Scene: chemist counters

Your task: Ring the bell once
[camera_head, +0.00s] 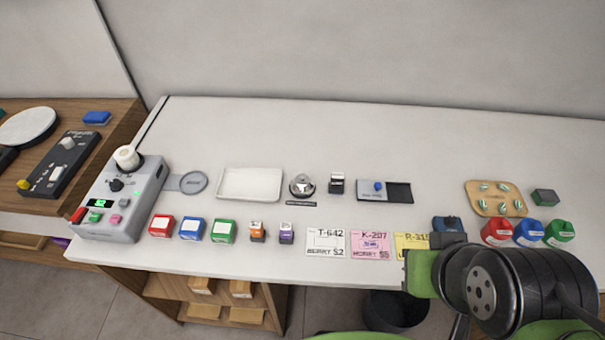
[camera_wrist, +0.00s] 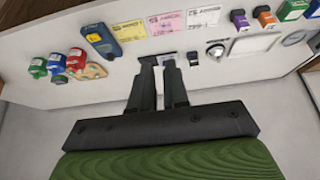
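The bell (camera_head: 302,186) is a silver dome on a dark base, standing on the white counter near its middle, right of the white tray. It also shows in the wrist view (camera_wrist: 215,50), right of my fingers. My gripper (camera_wrist: 159,60) points over the counter in the wrist view, apart from the bell. In the head view my arm is at the lower right and my fingertips cannot be made out.
A white tray (camera_head: 250,184) lies left of the bell and a small stamp (camera_head: 337,183) stands right of it. A black-and-grey tray (camera_head: 398,191) is further right. Cards and small coloured boxes line the front. The counter's back strip is clear.

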